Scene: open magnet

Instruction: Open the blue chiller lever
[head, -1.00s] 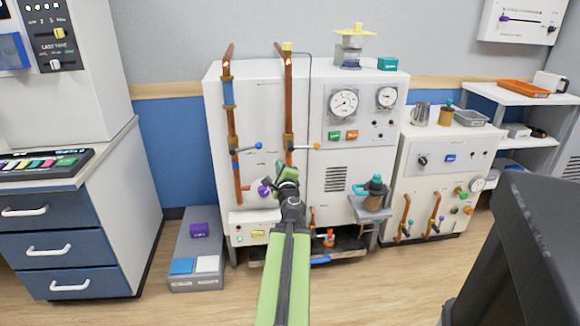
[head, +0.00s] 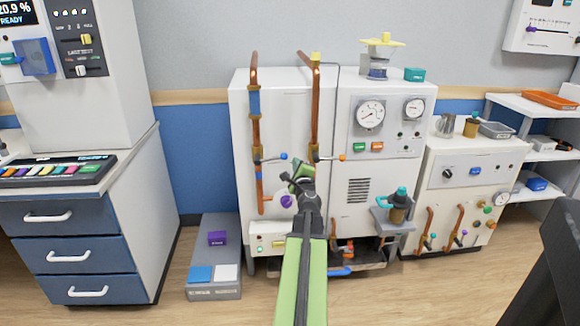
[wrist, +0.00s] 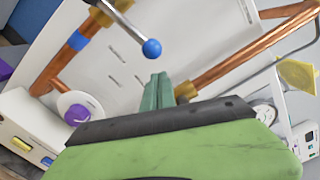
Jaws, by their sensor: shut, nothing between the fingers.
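The blue chiller lever (head: 272,158) is a short metal bar with a blue ball tip on the left copper pipe (head: 256,120) of the white cabinet. It points right, roughly level, across the pipe. In the wrist view its blue ball (wrist: 152,48) shows close, just above the fingertips. My gripper (head: 302,173) is in front of the cabinet, slightly right of and below the ball in the head view. In the wrist view its green fingers (wrist: 156,92) are together and empty, with a visible gap below the ball. I cannot tell their depth from it.
An orange-tipped lever (head: 329,157) sits on the right copper pipe, close to my gripper's right. A purple knob (head: 287,201) is below. A grey floor box (head: 214,258) stands left of the cabinet. A dark block (head: 562,255) fills the lower right.

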